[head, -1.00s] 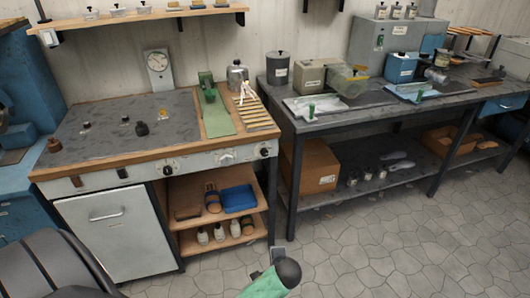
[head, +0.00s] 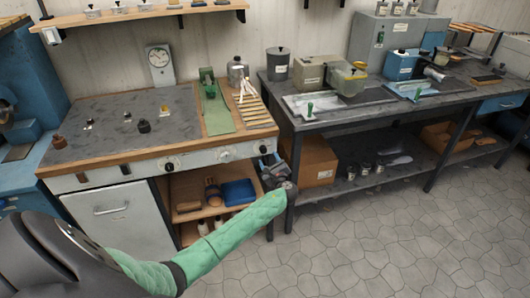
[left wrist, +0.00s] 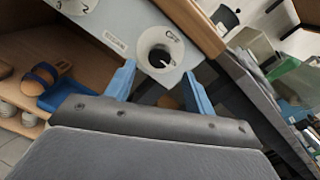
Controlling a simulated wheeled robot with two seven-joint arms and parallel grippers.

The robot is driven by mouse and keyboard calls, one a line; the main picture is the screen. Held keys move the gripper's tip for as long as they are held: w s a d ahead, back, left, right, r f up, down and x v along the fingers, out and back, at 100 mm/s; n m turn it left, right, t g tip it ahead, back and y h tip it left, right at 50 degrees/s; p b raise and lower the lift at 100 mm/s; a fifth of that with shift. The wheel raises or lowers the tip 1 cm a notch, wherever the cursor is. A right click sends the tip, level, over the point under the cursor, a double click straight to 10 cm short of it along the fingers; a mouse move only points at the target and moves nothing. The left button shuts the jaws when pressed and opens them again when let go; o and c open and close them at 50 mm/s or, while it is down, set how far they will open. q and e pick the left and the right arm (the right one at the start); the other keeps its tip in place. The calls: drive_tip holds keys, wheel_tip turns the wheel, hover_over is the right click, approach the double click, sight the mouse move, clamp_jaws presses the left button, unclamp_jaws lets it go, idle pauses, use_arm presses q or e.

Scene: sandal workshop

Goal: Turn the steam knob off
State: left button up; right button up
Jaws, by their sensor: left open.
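A round dial with a dark knob (left wrist: 160,57) sits on the grey front panel of the wooden-topped bench. In the left wrist view it lies just beyond my left gripper's fingertips, between their lines, with a gap still showing. The same knob (head: 263,149) is at the right end of the panel in the head view. My left gripper (left wrist: 160,82) has two blue fingers spread apart and empty. In the head view my left gripper (head: 272,169) is dark and small, just below the knob. My right gripper is out of view.
Another dial with numbers (left wrist: 78,4) is left of the knob, and a further dark knob (head: 170,165) is farther left. Shelves below hold a blue tray (head: 238,192). A grey workbench (head: 345,121) stands close on the right. The tiled floor in front is clear.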

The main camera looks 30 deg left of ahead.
sight(264, 151)
use_arm(q)
drive_tip(key=shift+p+x, duration=0.65)
drive_tip(key=shift+x, duration=2.05)
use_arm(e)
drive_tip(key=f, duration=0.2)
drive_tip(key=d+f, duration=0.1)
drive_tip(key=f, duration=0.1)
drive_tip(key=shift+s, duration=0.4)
use_arm(q)
drive_tip(key=c, duration=1)
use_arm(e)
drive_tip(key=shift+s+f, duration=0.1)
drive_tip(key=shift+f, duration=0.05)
